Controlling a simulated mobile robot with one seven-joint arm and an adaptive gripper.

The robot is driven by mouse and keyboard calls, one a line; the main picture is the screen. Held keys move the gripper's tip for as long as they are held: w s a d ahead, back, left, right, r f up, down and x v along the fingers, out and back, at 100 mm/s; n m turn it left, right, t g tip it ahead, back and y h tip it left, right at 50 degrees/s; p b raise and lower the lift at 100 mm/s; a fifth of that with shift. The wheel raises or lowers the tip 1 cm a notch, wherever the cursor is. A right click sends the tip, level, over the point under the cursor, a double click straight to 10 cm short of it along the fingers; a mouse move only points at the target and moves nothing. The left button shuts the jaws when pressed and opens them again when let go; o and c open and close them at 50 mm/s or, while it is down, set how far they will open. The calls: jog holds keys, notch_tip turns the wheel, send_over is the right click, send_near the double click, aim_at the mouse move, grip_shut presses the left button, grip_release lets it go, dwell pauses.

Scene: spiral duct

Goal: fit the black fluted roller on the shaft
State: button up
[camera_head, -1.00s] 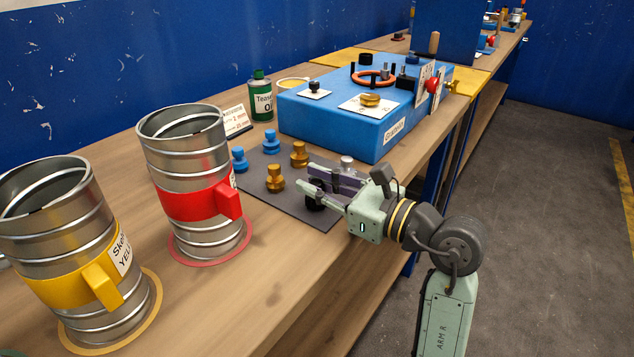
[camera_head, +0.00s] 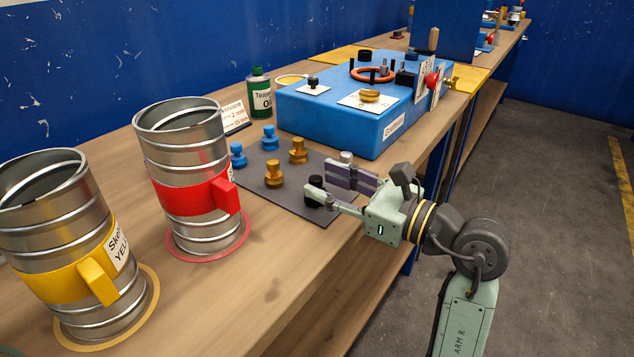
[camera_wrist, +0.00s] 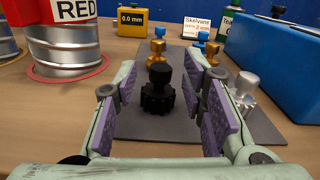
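The black fluted roller (camera_head: 315,187) stands upright on the dark mat (camera_head: 292,203), near its front corner. In the wrist view the roller (camera_wrist: 158,94) shows a wide fluted base and a narrower top, centred ahead of and between the fingers. My gripper (camera_head: 320,177) is open and empty, low over the mat; its open fingers (camera_wrist: 163,75) have purple pads. In the head view the near finger partly covers the roller; I see no contact. I cannot tell which upright part on the blue box (camera_head: 340,128) is the shaft.
A silver roller (camera_wrist: 244,84) stands close outside the right finger. Brass rollers (camera_head: 275,174) and blue rollers (camera_head: 269,138) stand farther back on the mat. Red-banded (camera_head: 190,190) and yellow-banded (camera_head: 60,270) metal ducts stand at left. The bench front is clear.

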jog(key=b+v, duration=0.2)
jog(key=v, duration=0.7)
jog(key=shift+s+d+f, duration=0.1)
jog(key=shift+d, duration=0.05)
